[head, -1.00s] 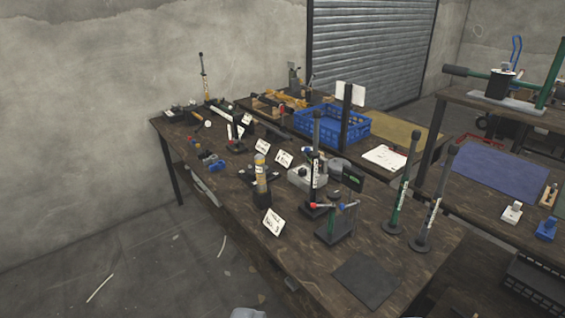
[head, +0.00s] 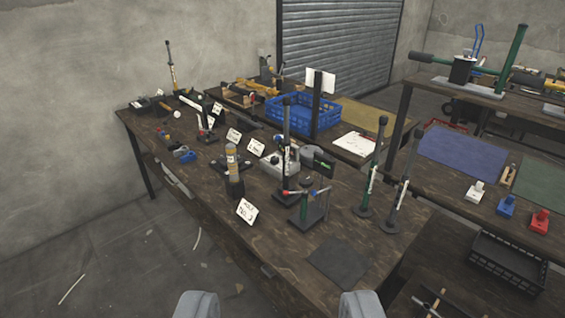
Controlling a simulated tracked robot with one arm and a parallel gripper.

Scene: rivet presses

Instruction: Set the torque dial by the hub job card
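My gripper (head: 279,305) shows at the bottom edge as two grey fingers set wide apart, open with nothing between them. It is in front of the dark wooden bench (head: 215,190). Small white cards stand on the bench: a front card (head: 247,211) and two farther ones (head: 256,147) (head: 233,135). Their writing is too small to read surely, so I cannot tell which is the hub card. A grey box (head: 280,163) sits mid-bench behind a black upright tool. A device with a green-lit display (head: 324,164) stands beside it. I cannot make out the torque dial.
Tall tools (head: 373,170) (head: 401,190) stand at the bench's right. A dark mat (head: 339,261) lies bare at the front. A blue crate (head: 315,120) and white sheet (head: 356,144) are behind. A right-hand table carries a blue mat (head: 460,152).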

